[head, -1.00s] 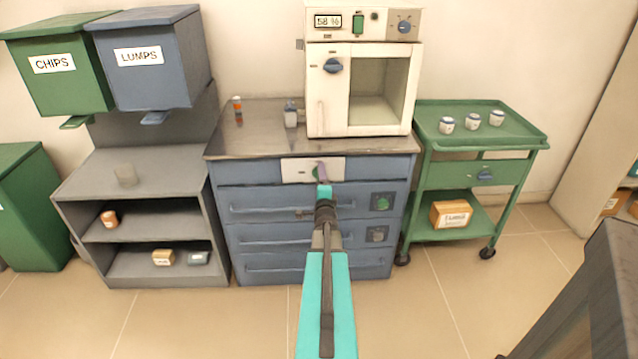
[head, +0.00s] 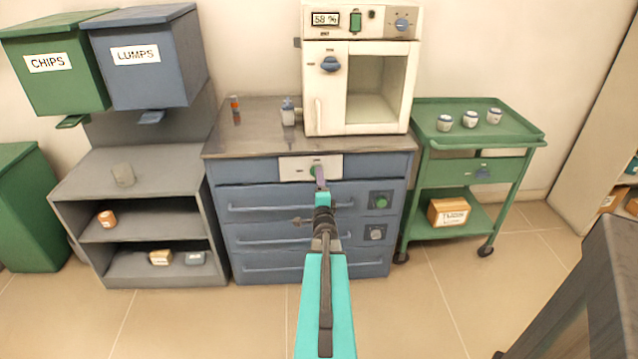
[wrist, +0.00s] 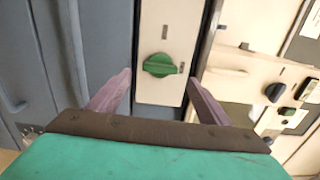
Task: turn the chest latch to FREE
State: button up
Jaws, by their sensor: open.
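The chest latch is a green knob (wrist: 159,65) on a white plate (wrist: 174,28) with small dark marks. Its grip bar lies roughly across the picture in the wrist view. In the head view the knob (head: 314,171) and plate (head: 296,168) are on the top front of the blue drawer chest (head: 240,172), partly hidden by my gripper. My gripper (wrist: 159,80) is open and empty, with one purple finger on either side of the knob. Gaps show between the fingers and the knob, so they do not seem to touch it. In the head view my gripper (head: 321,181) is in front of the plate.
A white furnace (head: 328,95) with a blue knob stands on the chest top. Two more knob plates, one green (head: 381,201) and one grey (head: 376,233), are lower on the chest. A green cart (head: 468,146) stands right, grey shelves (head: 122,174) left.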

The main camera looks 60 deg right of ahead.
jog(key=p+v, duration=0.6)
jog(key=v, duration=0.3)
jog(key=shift+s, duration=0.15)
dwell(0.4)
jog(key=shift+s+a+p, duration=0.1)
jog(key=shift+a+p, duration=0.05)
jog(key=shift+p, duration=0.15)
dwell(0.6)
